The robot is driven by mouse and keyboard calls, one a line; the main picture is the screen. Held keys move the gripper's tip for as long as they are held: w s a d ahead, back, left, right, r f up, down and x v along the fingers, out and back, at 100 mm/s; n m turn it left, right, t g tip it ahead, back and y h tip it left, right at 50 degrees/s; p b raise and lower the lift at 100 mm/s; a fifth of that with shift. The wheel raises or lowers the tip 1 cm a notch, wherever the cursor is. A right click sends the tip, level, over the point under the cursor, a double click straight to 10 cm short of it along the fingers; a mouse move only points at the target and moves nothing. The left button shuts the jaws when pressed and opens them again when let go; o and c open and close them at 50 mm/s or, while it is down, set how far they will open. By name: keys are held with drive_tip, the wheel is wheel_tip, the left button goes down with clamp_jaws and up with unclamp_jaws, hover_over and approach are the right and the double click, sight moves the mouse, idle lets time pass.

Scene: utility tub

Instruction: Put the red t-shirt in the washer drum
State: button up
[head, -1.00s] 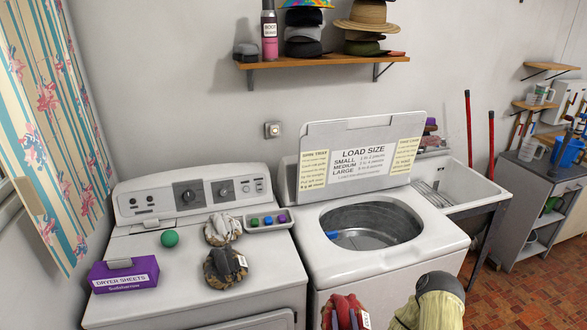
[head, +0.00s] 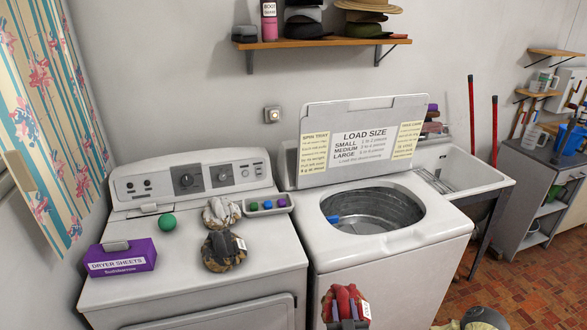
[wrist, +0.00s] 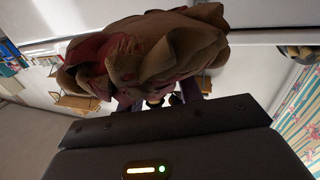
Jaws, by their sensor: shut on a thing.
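The red t-shirt (head: 346,300) is a bunched red bundle with a white tag, at the bottom of the head view in front of the washer. My gripper (head: 347,324) is shut on it from below. In the wrist view the bundle (wrist: 150,48) looks dark red and brown and hides most of the fingers (wrist: 165,98). The washer (head: 330,262) has its lid up. Its round drum opening (head: 378,222) lies beyond the t-shirt, apart from it. A small blue thing (head: 332,218) shows inside the drum at the left. The drum's bottom is partly hidden.
The raised lid (head: 345,112) stands behind the opening. To the left, the dryer top (head: 135,222) holds a purple dryer-sheets box (head: 122,262), a green ball (head: 168,222), two folded cloth bundles (head: 222,250) and a small tray (head: 268,213). A sink (head: 470,178) is at right.

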wheel_tip(320, 180, down, 3)
drive_tip(key=shift+r+b, duration=0.1)
drive_tip(key=shift+b, duration=0.7)
drive_tip(key=shift+r, duration=0.1)
drive_tip(key=s+f, duration=0.4)
drive_tip(key=f, duration=0.1)
drive_tip(key=shift+s+f, duration=0.15)
drive_tip(key=shift+f, duration=0.1)
